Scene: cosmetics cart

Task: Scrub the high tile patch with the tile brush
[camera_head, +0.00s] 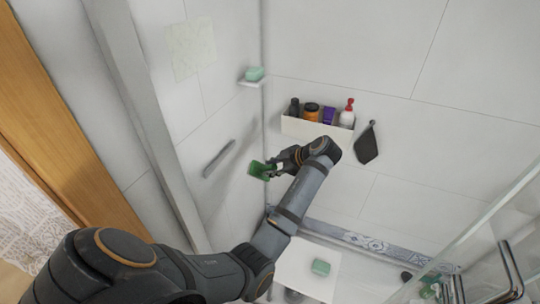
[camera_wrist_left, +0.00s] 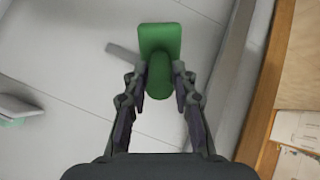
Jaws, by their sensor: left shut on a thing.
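My left gripper (camera_head: 276,166) is shut on the green tile brush (camera_head: 259,170), in the middle of the head view and off the left wall. In the left wrist view the brush (camera_wrist_left: 160,45) sticks out past the fingertips of my left gripper (camera_wrist_left: 159,80), its handle between them. The high tile patch (camera_head: 193,49), a faint yellowish square, is on the left wall at the upper left, well above the brush. My right gripper is not in view.
A corner shelf (camera_head: 251,82) holds a green soap. A white wall caddy (camera_head: 310,130) holds several bottles, with a dark cloth (camera_head: 367,144) hanging beside it. A grab bar (camera_head: 218,158) is on the left wall. A white stool (camera_head: 300,272) stands below; a glass panel (camera_head: 480,235) is at right.

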